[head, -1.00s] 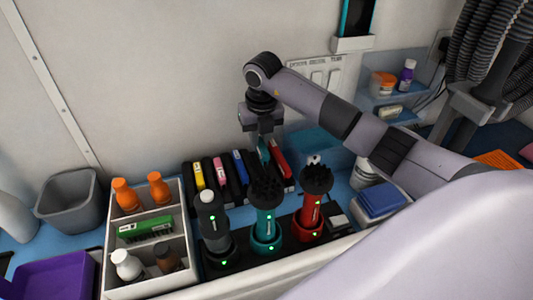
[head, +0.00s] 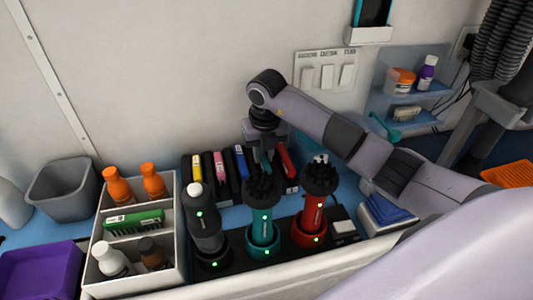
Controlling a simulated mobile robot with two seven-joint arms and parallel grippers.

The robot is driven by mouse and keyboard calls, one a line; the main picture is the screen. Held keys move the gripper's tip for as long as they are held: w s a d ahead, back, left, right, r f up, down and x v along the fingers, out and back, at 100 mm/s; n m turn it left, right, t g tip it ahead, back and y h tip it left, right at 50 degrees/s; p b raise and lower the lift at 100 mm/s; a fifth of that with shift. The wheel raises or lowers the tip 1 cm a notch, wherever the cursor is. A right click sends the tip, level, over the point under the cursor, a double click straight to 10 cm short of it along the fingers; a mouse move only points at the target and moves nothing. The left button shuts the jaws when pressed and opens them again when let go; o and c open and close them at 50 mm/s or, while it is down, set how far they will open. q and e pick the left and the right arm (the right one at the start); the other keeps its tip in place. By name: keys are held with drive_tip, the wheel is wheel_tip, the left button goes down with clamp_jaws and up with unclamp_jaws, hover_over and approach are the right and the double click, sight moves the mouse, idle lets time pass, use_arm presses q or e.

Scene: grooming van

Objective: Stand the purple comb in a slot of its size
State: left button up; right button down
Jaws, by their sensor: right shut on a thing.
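The black slotted rack (head: 187,184) stands at the back of the counter, with yellow (head: 197,168), pink (head: 220,164), blue (head: 241,160) and red (head: 286,160) pieces showing in it. My right gripper (head: 265,155) points down over the rack between the blue and red pieces. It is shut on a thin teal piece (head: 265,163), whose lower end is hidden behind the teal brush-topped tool. I cannot tell whether that end is in a slot. I make out no purple comb. My left gripper is not in view.
A black clipper (head: 202,220), a teal tool (head: 264,221) and a red tool (head: 311,214) stand upright in front of the rack. A white divided caddy (head: 178,215) with bottles is at left, beside a grey bin (head: 62,190) and purple tray (head: 38,272).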

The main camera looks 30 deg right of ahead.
sight(265, 160)
drive_tip(key=c, duration=0.9)
unclamp_jaws()
drive_tip(key=shift+f, duration=0.15)
drive_tip(key=shift+c, duration=0.2)
wheel_tip(265, 160, up, 12)
drive_tip(key=s, duration=0.1)
drive_tip(key=shift+s+a+b, duration=0.25)
drive_tip(key=shift+s+b, duration=0.1)
drive_tip(key=shift+b, duration=0.1)
